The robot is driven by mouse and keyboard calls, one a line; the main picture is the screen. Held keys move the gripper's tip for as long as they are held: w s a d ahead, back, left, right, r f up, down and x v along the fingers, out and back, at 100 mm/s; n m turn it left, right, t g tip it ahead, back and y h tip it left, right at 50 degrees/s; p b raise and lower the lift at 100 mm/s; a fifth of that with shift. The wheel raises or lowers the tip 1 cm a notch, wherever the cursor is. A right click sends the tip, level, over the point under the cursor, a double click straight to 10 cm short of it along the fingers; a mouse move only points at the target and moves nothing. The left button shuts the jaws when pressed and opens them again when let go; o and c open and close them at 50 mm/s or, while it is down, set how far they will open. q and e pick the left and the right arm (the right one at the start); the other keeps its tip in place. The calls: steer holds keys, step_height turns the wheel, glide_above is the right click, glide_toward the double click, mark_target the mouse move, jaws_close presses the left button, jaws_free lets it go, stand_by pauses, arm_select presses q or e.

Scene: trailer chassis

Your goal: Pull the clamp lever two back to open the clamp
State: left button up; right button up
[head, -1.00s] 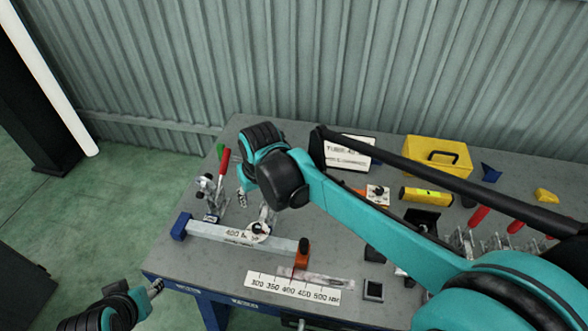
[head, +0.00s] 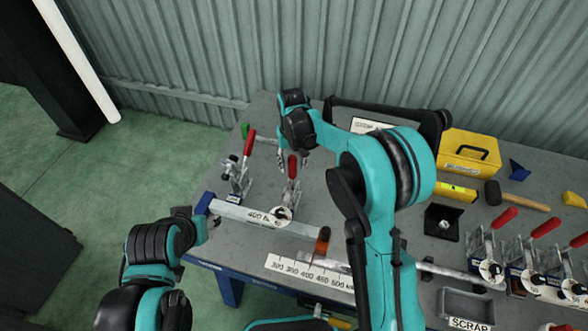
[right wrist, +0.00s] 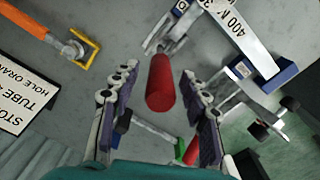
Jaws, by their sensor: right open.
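In the head view, a toggle clamp (head: 290,193) with an upright red lever (head: 292,167) stands behind the grey square tube (head: 312,229), near a round white tag (head: 281,214). I take it for clamp two; the tag's number is unreadable. My right gripper (head: 281,158) is beside this lever, partly hidden by its own arm. In the right wrist view, the red lever (right wrist: 160,83) appears between the open, spread fingers of my right gripper (right wrist: 160,105), with gaps on both sides. My left gripper (head: 207,229) is by the tube's left end; its fingers are unclear.
Another clamp (head: 237,178) with a red lever (head: 251,142) stands to the left, close to a green part (head: 245,130). A blue stop (head: 204,203) is at the tube's left end. Several red-handled clamps (head: 487,255) and a yellow box (head: 468,153) are at right.

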steer(key=shift+f, duration=1.5)
arm_select(q)
steer(key=shift+f, duration=0.25)
arm_select(e)
jaws_close()
arm_select(q)
steer(key=shift+f+b, duration=0.75)
steer(key=shift+b, duration=0.15)
arm_select(e)
steer(key=shift+w+d+f+g+y, duration=0.25)
steer(key=shift+w+d+g+y, duration=0.1)
steer(key=shift+w+g, duration=0.55)
steer(key=shift+w+d+f+g+y, duration=0.2)
steer(key=shift+w+d+g+y, duration=0.2)
steer(key=shift+w+g, duration=0.45)
steer(key=shift+w+d+f+g+y, duration=0.25)
steer(key=shift+w+d+g+y, duration=0.1)
steer(key=shift+w+g, duration=0.55)
arm_select(q)
steer(key=shift+c, duration=0.2)
